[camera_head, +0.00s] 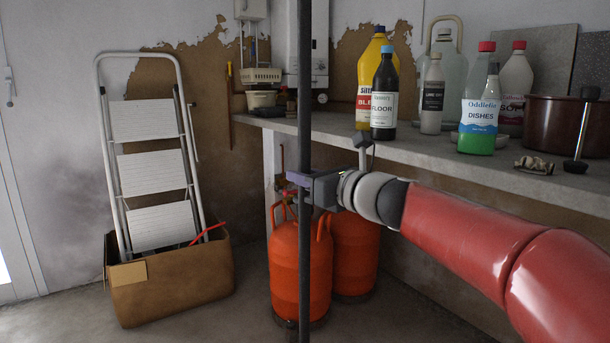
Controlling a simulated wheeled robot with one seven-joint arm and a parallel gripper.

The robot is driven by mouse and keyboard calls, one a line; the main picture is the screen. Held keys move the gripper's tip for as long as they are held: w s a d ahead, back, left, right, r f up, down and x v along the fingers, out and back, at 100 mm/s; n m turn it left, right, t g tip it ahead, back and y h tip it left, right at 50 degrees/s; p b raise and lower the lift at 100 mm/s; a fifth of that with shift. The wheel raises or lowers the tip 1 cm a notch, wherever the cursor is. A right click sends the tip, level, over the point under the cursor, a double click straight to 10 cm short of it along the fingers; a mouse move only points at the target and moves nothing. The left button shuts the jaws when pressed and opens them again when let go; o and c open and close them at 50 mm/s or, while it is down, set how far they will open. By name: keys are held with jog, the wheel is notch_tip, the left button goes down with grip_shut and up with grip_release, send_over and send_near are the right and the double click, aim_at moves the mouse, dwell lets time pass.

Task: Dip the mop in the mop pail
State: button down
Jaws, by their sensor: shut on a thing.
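My gripper (305,181) is in the middle of the head view and is shut on a dark upright pole, which I take to be the mop's handle (305,90). The handle runs from the top edge of the picture to the bottom edge, so both its ends are out of view. The mop head does not show. No mop pail shows in this view.
Orange gas cylinders (283,262) stand on the floor behind the pole. A stone counter (440,148) at the right bears several bottles and a brown pot (560,120). A white stepladder (150,175) stands in a cardboard box (170,285) at the left. Floor shows between box and cylinders.

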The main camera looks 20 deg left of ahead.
aim_at(309, 137)
notch_tip(309, 137, down, 13)
jog(key=b, duration=1.1)
jog(key=shift+f, duration=1.75)
jog(key=shift+f, duration=1.1)
jog(key=shift+r, duration=0.25)
jog(key=shift+f, duration=0.15)
notch_tip(309, 137, up, 21)
jog(key=p, duration=1.8)
jog(key=shift+r+p, duration=0.5)
jog(key=shift+r, duration=2.1)
